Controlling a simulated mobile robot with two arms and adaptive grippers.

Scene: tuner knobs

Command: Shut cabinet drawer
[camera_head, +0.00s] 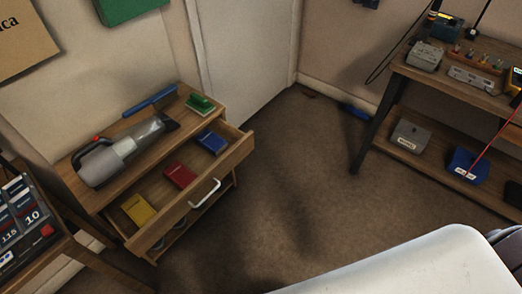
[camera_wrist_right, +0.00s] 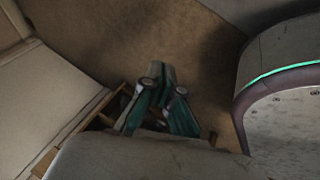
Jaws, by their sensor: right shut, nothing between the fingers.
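The wooden cabinet (camera_head: 92,194) stands against the wall at the left of the head view. Its drawer (camera_head: 196,203) is pulled well out toward the lower right, with a pale bar handle (camera_head: 205,194) on its front. A yellow box (camera_head: 138,210), a red box (camera_head: 180,174) and a blue box (camera_head: 212,142) lie inside. My right gripper (camera_wrist_right: 160,70) shows only in the right wrist view, shut and empty, with carpet beyond its tips. Wooden edges (camera_wrist_right: 88,122) show beside and behind it; I cannot tell if it touches them. My left gripper is not in view.
A handheld vacuum (camera_head: 120,158) and a green-topped item (camera_head: 201,103) rest on the cabinet top. A shelf table (camera_head: 455,88) stands at the right and a rack (camera_head: 40,250) at the lower left. Carpet (camera_head: 300,190) before the drawer is clear.

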